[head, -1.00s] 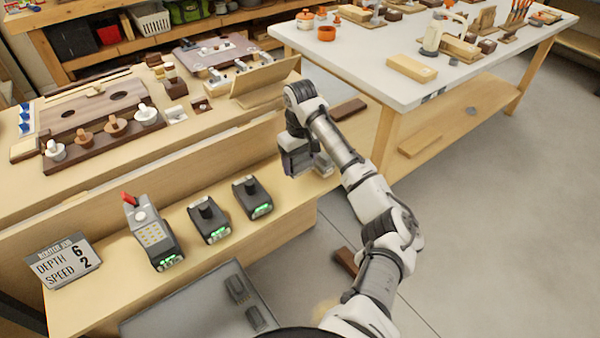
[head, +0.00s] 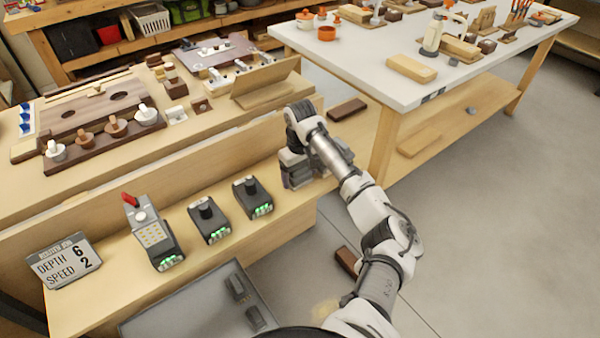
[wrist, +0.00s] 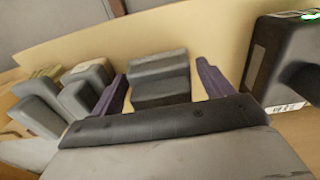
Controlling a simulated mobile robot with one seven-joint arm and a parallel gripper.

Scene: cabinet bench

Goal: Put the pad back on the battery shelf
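A grey stepped block (wrist: 160,78), which I take to be the pad, sits between my gripper's two purple fingers in the wrist view. My gripper (wrist: 161,88) is open around it, with a small gap visible at the right finger. Whether the left finger touches it I cannot tell. In the head view my gripper (head: 297,172) is low over the right end of the battery shelf (head: 105,290), and the arm partly hides the grey things there.
More grey blocks (wrist: 85,88) stand left of my gripper. A black battery (wrist: 285,65) stands close on the right; in the head view, two batteries (head: 252,197) (head: 208,220) and a grey device with a red top (head: 150,232) line the shelf. A sign (head: 66,262) stands left.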

